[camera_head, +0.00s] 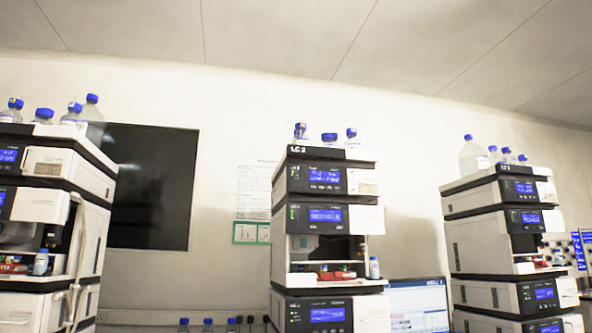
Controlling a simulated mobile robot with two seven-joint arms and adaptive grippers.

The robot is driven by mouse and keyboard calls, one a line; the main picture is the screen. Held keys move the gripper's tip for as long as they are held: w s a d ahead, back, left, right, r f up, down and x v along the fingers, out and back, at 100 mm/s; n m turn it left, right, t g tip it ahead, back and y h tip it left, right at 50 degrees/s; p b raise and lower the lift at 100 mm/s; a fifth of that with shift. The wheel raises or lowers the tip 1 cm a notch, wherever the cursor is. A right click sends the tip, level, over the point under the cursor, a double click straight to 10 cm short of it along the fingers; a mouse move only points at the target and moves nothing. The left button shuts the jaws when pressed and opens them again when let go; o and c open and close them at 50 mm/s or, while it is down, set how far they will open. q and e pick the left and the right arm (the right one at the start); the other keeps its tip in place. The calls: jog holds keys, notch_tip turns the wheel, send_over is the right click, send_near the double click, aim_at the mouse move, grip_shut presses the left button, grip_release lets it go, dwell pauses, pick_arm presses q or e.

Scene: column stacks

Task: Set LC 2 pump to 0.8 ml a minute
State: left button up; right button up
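Three column stacks of instrument modules stand along the wall. The middle stack (305,245) has a small white label on its top front edge that begins with "LC"; its last character is too small to read surely. Its top module has a lit blue display (324,176), and the module below has another blue display (325,215). An open bay and a further module with a blue display (328,315) come below. The figures on the displays are not legible, and which module is the pump cannot be told. Neither of my grippers is in view.
The left stack (55,207) is cut off by the picture edge; the right stack (480,250) stands farther back. Blue-capped bottles (329,139) stand on the stacks. A monitor (419,306) is beside the middle stack. A dark panel (151,187) hangs on the wall.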

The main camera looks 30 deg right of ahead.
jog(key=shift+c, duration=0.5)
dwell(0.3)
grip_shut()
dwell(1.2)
